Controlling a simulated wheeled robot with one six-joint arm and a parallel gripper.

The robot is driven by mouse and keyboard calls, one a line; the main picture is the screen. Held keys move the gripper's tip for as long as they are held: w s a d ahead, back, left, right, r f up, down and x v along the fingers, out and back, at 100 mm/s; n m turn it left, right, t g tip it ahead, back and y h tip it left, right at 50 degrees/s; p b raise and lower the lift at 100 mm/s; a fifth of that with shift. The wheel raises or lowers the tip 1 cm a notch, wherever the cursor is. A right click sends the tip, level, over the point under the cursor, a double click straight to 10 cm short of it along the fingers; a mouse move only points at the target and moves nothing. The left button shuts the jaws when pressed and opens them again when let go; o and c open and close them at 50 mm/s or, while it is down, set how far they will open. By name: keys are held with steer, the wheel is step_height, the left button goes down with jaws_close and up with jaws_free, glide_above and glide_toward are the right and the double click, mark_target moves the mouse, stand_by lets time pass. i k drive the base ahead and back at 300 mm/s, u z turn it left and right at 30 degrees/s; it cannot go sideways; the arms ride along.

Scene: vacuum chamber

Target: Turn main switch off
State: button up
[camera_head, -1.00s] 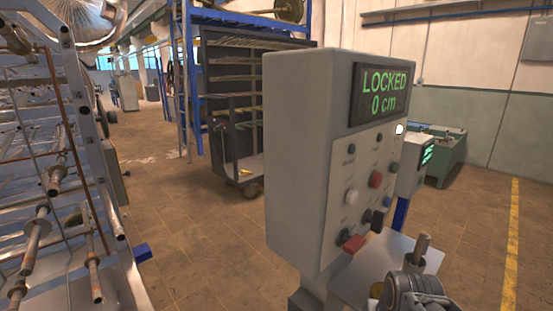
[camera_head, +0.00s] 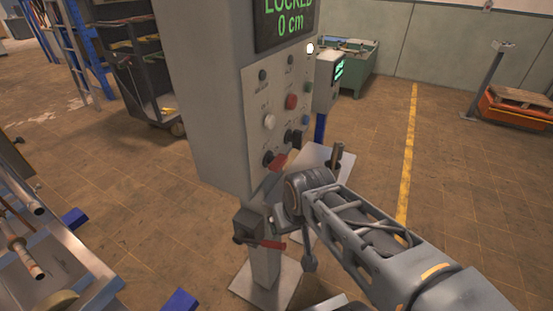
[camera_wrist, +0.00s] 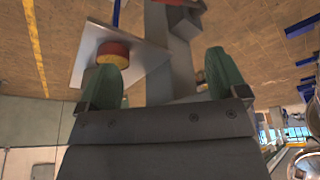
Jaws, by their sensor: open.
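The grey control cabinet (camera_head: 215,110) stands left of centre in the head view. Its screen reads "LOCKED 0 cm". A red handle (camera_head: 278,160) sits low on its button panel. Below, a dark box (camera_head: 249,226) with a red lever (camera_head: 270,244) is fixed on the stand. I cannot tell which of these is the main switch. My gripper (camera_head: 270,190) is just below the panel, partly hidden by my wrist. In the wrist view my gripper (camera_wrist: 163,62) has its two green fingers apart, with nothing between them held. A red and yellow round part (camera_wrist: 113,53) shows beyond the left finger.
A smaller display unit (camera_head: 328,80) stands behind the cabinet at right. A metal rack (camera_head: 55,255) is at lower left and a dark trolley (camera_head: 138,75) is behind. The floor right of the yellow line (camera_head: 407,160) is mostly clear.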

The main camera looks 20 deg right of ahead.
mark_target(275, 164)
steer(key=z, duration=0.05)
steer(key=k, duration=1.1)
steer(key=u, duration=0.65)
steer(key=i, duration=0.85)
steer(key=z, duration=0.6)
